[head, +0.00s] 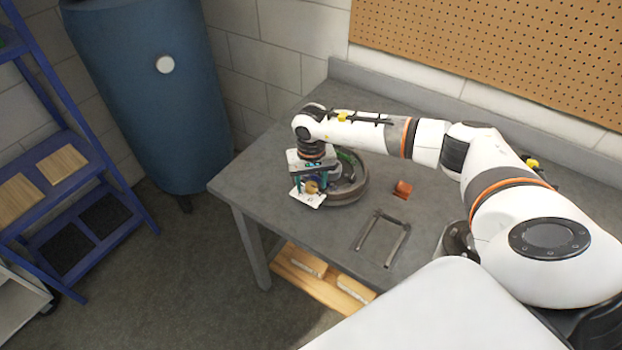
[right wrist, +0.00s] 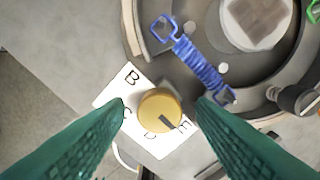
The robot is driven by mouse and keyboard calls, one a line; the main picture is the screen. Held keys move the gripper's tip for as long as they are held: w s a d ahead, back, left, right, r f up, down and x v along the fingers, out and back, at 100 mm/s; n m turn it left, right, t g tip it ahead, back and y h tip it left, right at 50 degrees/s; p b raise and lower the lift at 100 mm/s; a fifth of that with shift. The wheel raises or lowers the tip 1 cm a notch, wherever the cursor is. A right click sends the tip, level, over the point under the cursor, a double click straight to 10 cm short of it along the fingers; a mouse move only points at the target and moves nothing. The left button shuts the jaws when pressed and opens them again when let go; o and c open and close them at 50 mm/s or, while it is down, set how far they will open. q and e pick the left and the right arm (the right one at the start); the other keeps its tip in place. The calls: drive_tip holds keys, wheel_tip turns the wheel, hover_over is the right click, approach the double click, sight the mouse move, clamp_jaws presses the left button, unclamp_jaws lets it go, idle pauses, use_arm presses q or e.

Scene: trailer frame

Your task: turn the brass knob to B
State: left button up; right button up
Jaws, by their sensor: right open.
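The brass knob (right wrist: 160,110) sits on a white plate (right wrist: 103,101) marked with letters, of which B, C, D and E show in the right wrist view. In the head view the knob (head: 311,187) shows small, under my right gripper (head: 305,186), at the left part of the grey table. My left gripper is not in view.
A round grey tray (head: 352,193) holding a blue part (right wrist: 200,65) stands right beside the plate. An orange block (head: 402,189) and a U-shaped metal frame (head: 397,244) lie on the table (head: 270,190). A blue tank (head: 150,110) and blue shelf stand at left.

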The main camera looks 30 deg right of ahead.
drive_tip(key=shift+f, duration=0.1)
drive_tip(key=c, duration=1)
